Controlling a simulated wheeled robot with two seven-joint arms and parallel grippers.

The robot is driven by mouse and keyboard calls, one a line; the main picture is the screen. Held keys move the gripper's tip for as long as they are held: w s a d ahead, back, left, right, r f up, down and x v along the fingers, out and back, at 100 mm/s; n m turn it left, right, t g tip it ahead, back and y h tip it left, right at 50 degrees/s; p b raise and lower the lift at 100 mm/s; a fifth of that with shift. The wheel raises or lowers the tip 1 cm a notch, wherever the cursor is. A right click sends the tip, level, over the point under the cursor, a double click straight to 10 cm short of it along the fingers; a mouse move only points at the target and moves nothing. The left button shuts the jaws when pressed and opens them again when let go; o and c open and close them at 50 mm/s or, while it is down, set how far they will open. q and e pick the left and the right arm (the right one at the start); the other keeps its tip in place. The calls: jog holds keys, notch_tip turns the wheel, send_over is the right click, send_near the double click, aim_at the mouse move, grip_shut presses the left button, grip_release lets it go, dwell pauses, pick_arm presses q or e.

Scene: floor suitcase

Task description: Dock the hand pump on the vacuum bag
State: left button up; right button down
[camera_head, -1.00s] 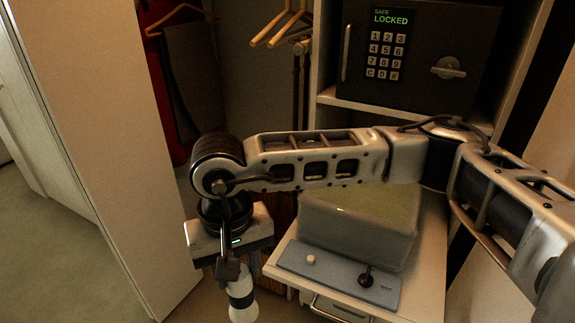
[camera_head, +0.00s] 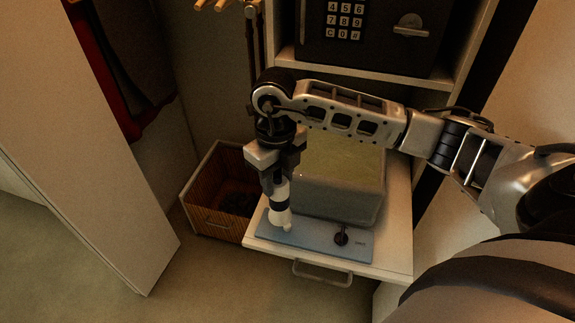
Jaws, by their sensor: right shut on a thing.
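My right gripper (camera_head: 277,172) is shut on the hand pump (camera_head: 281,207), a white cylinder with a dark band. The pump points down over the left part of a blue-grey panel (camera_head: 316,236). Its lower end appears at or just above the panel; I cannot tell if it touches. It hides the spot where a small pale knob showed. A dark knob (camera_head: 341,236) stands at the panel's right. The vacuum bag seems to be the translucent, boxy bag (camera_head: 340,198) with greenish contents behind the panel, partly hidden by my right arm. My left gripper is not in view.
The panel and bag rest on a pale shelf (camera_head: 396,240) with a metal handle (camera_head: 322,273) below its front edge. A safe (camera_head: 375,45) is above, behind my arm. A wooden basket (camera_head: 217,196) stands left of the shelf. A wardrobe door (camera_head: 80,140) stands at left.

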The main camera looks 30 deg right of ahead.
aim_at(280, 213)
jog(key=shift+d+m, duration=0.7)
jog(key=shift+m, duration=0.2)
jog(key=shift+s+d+m, duration=0.1)
jog(key=shift+d+m, duration=0.2)
jog(key=shift+m, duration=0.2)
jog(key=shift+d+f, duration=0.1)
jog(key=shift+f+b, duration=0.6)
jog(key=shift+f, duration=0.25)
notch_tip(280, 213, down, 3)
jog(key=shift+f+b, duration=0.2)
jog(key=shift+b, duration=1.05)
jog(key=shift+f, duration=0.2)
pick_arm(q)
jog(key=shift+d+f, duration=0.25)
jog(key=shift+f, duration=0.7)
pick_arm(e)
jog(key=shift+f, duration=0.15)
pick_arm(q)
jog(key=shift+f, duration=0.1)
